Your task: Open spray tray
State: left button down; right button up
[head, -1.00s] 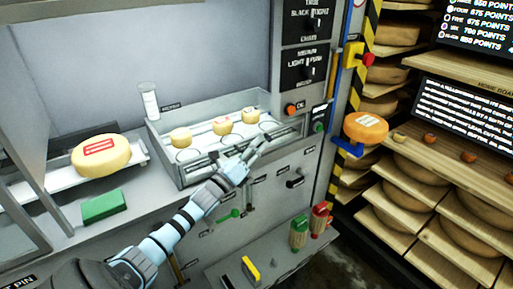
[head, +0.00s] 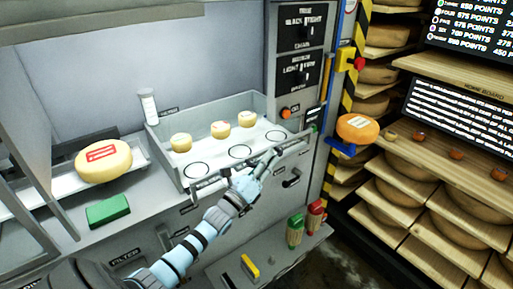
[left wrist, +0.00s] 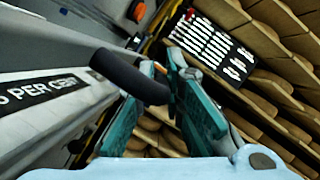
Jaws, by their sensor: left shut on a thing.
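The spray tray (head: 217,161) is a grey drawer in the machine front in the head view. It is pulled out, with three small yellow cheeses at its back and a row of empty ringed spots in front. A bar handle (head: 212,184) runs along its front edge. My left gripper (head: 270,160) is shut on the handle, right of its middle. In the left wrist view, the gripper's teal fingers (left wrist: 175,100) close around the dark handle end (left wrist: 125,75). My right gripper is not in view.
A large cheese wheel (head: 104,160) with a red label sits on a white tray at left, with a green block (head: 107,210) in front. An orange cheese (head: 357,128) sits on a blue holder at right. Red and green bottles (head: 296,229) stand on the lower ledge.

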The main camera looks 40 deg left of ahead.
pick_arm(q)
jog(key=s+d+p, duration=0.2)
jog(key=d, duration=0.5)
jog(key=s+d+p, duration=0.2)
jog(key=d, duration=0.6)
jog(key=shift+s+d+p, duration=0.15)
jog(key=shift+s+p, duration=0.1)
jog(key=shift+p, duration=0.1)
jog(key=c, duration=2)
grip_release()
jog(key=shift+o, duration=0.2)
jog(key=v, duration=1.2)
